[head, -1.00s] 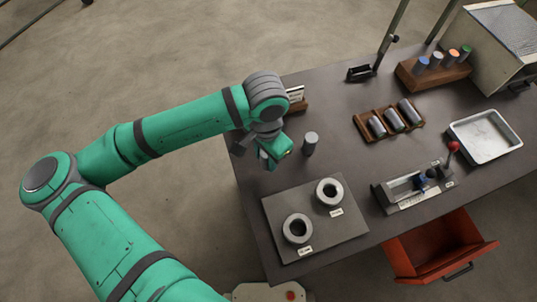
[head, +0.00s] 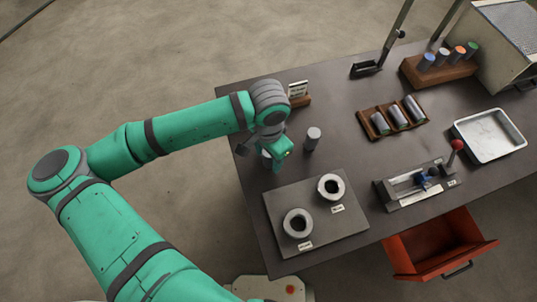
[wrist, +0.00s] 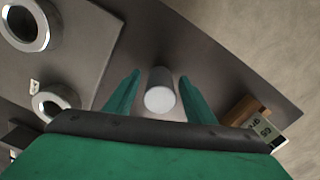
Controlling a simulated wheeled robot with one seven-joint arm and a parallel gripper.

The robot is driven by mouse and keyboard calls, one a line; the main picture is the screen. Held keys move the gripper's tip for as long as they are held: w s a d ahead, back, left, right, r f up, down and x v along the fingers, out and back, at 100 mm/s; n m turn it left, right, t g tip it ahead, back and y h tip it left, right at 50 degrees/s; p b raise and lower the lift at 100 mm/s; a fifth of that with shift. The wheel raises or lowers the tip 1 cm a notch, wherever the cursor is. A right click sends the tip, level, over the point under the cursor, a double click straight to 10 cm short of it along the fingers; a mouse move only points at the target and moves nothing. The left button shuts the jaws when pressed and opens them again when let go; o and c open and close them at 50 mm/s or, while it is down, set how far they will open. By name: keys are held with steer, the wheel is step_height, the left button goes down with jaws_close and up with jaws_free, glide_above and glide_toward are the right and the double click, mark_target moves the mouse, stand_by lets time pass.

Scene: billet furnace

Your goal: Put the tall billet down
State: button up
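A grey cylindrical billet (head: 313,139), which looks like the tall one, stands upright on the dark bench top, between the card stand and the plate with two rings. In the wrist view the billet (wrist: 160,92) shows its pale end between my fingers in the picture, with a gap on each side. My gripper (wrist: 160,76) is open and holds nothing that I can see. In the head view my gripper (head: 277,155) is left of the billet and apart from it; the arm partly hides its fingers.
A plate (head: 275,205) carries two rings (head: 331,187) in front. A card stand (head: 298,91) is behind. To the right are a wooden rack (head: 365,122) of billets, a clamp fixture (head: 420,184), a metal tray (head: 490,134) and an open red drawer (head: 440,245). A billet block (head: 437,72) stands farther back.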

steer(key=shift+w+r, duration=0.1)
steer(key=shift+r, duration=0.05)
steer(key=shift+r, duration=0.3)
step_height(320, 180, up, 12)
steer(key=shift+f, duration=0.25)
steer(key=shift+w, duration=0.1)
stand_by(0.5)
